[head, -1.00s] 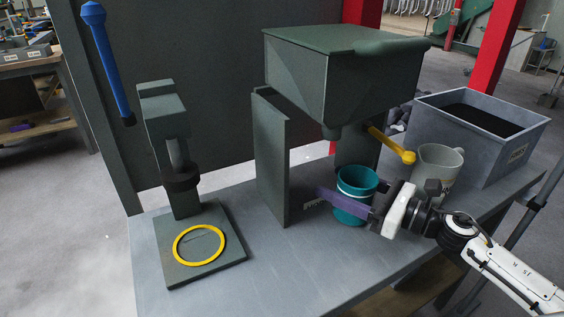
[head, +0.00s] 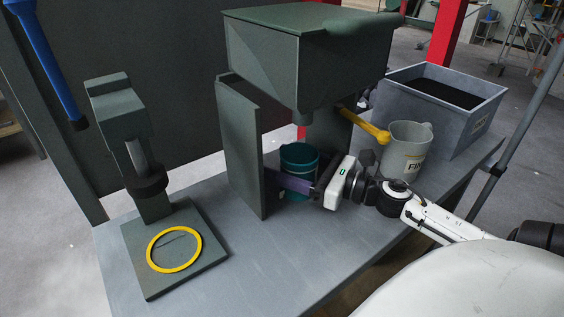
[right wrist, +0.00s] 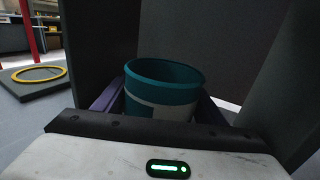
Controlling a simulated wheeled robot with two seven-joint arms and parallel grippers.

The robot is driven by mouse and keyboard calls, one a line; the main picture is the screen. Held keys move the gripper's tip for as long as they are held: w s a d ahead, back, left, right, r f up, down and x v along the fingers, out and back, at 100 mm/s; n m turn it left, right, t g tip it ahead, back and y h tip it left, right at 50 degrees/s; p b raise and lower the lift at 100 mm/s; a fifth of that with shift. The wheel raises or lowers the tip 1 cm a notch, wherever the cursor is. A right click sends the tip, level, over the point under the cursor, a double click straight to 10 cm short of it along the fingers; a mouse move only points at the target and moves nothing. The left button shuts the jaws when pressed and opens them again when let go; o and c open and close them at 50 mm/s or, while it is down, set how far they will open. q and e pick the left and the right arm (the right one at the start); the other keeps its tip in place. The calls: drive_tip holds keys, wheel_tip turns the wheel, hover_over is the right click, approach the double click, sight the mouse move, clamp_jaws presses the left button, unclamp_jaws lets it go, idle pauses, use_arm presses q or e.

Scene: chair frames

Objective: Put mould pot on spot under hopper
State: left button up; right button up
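The mould pot (head: 299,158) is a teal cup with a pale band, in the head view directly below the hopper (head: 310,55) and its short spout (head: 302,117). It stands upright between the hopper's side panels. My right gripper (head: 293,188) reaches in from the right, with its purple fingers on both sides of the pot, shut on it. In the right wrist view the pot (right wrist: 163,88) sits between the fingers. The spot under the hopper is hidden by the pot and gripper. I cannot tell whether the pot's base touches the bench. My left gripper is out of view.
The hopper's left panel (head: 245,150) is close to the fingers. A yellow lever (head: 367,126), a grey mug (head: 405,150) and a bin of dark material (head: 440,105) are to the right. A press with a yellow ring (head: 174,250) stands left. The front bench is clear.

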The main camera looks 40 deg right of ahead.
sight(316, 173)
drive_tip(key=shift+o, duration=1.3)
drive_tip(key=shift+r, duration=0.1)
drive_tip(key=v, duration=1.2)
